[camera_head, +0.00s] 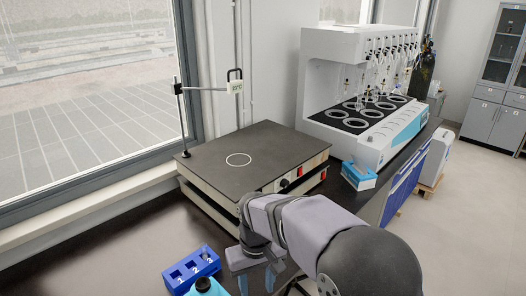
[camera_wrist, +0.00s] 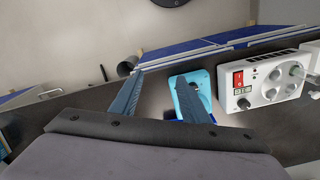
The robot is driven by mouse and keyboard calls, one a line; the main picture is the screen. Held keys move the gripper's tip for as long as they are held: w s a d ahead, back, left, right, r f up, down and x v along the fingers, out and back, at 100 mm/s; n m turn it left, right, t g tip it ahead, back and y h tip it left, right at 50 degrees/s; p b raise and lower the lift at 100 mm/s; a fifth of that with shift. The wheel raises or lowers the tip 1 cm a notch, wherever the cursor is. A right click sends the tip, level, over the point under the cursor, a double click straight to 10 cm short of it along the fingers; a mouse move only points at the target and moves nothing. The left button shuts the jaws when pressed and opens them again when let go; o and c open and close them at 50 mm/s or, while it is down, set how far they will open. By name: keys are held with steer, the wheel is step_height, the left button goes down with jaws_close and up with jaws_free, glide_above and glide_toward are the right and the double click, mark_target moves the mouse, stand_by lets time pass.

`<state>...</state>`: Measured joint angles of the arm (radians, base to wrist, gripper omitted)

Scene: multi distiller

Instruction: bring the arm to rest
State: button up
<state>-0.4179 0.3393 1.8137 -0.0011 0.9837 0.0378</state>
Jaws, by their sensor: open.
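My gripper (camera_head: 257,279) is low in the foreground of the head view, in front of the dark flat-topped plate device, and its fingers point down. Its two fingers stand apart in the wrist view (camera_wrist: 160,92), with nothing held between them. A light-blue object (camera_wrist: 190,92) shows behind and beside the right finger there; the finger partly hides it, and I cannot tell whether they touch. My arm stretches in from the lower right of the head view.
A blue rack (camera_head: 191,270) with numbered slots and a blue-topped object (camera_head: 206,287) stand left of my gripper. The plate device (camera_head: 250,150) is behind it. A blue-white box (camera_head: 359,175) and the white distiller (camera_head: 325,75) stand farther right. The bench (camera_head: 100,245) at left is clear.

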steer(key=s+d+f+m, duration=0.2)
steer(key=s+d, duration=0.5)
steer(key=d, duration=0.1)
steer(key=s+d+f+m, duration=0.1)
steer(key=s+d+m, duration=0.1)
steer(key=s+d, duration=0.6)
steer(key=shift+d+f, duration=0.25)
steer(key=shift+f, duration=0.1)
